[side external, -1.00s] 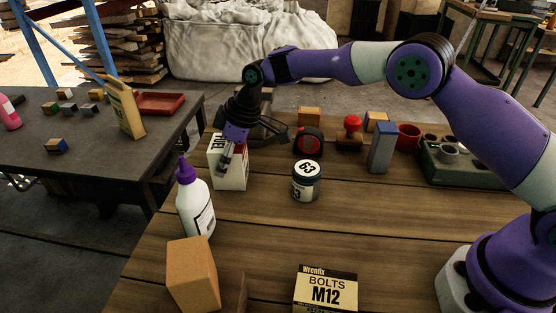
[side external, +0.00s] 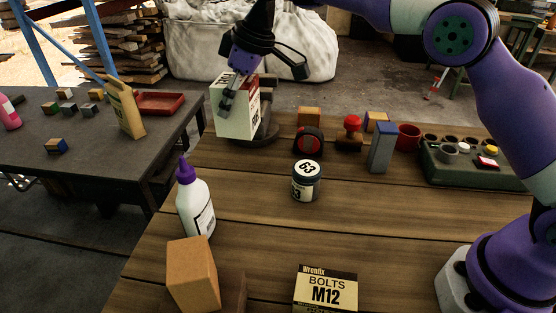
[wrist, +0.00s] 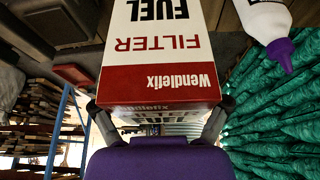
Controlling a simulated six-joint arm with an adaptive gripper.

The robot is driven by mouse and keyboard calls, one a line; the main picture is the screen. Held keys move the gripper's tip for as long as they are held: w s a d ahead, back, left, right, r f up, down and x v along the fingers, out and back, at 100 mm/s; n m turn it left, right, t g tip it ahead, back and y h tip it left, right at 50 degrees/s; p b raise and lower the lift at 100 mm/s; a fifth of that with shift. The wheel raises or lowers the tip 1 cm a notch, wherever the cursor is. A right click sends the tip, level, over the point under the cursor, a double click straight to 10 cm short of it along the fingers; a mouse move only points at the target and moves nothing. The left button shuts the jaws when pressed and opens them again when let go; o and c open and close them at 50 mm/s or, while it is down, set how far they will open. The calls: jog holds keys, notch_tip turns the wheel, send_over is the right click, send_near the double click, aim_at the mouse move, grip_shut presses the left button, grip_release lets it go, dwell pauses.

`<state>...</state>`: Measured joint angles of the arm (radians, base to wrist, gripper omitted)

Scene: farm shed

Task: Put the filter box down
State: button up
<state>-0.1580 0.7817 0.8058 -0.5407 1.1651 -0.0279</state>
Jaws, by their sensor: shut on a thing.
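The filter box (side external: 236,108) is white with a red band and stands out near the far left corner of the wooden table. In the wrist view the box (wrist: 160,50) fills the upper middle, its "FUEL FILTER" and "Wendlefix" lettering upside down. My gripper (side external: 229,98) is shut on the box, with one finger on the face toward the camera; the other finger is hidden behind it. The box appears held above the tabletop, slightly tilted. Behind its lower right is a dark round-based object (side external: 268,130), partly hidden.
A white bottle with a purple cap (side external: 196,205) stands at the left edge of the wooden table (side external: 250,230). Bare wood lies between the bottle and jar.

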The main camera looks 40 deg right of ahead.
jog(key=s+d+r+m+t+h, duration=0.15)
jog(key=s+d+r+m, duration=0.4)
jog(key=s+d, duration=0.55)
jog(key=s+a+f+n+g+y, duration=0.1)
jog(key=s+a+f+n+g, duration=0.25)
jog(key=s+a+n, duration=0.7)
jog(key=s+a+f+n+g+y, duration=0.1)
jog(key=s+a+f+n+g, duration=0.25)
jog(key=s+a+n, duration=0.7)
jog(key=shift+w+d+f+n+g, duration=0.2)
jog(key=shift+w+d+f+n, duration=0.3)
jog(key=shift+w+d+f, duration=1.1)
jog(key=shift+w+d+f+n+g, duration=0.15)
jog(key=shift+w+d+f+n, duration=0.6)
jog(key=shift+w+f, duration=1.55)
jog(key=shift+w+d+f+n+g, duration=0.25)
jog(key=shift+w+d+f, duration=1.25)
jog(key=shift+w, duration=0.75)
jog(key=shift+a+f, duration=0.1)
jog(key=shift+f, duration=0.05)
jog(key=o, duration=1.2)
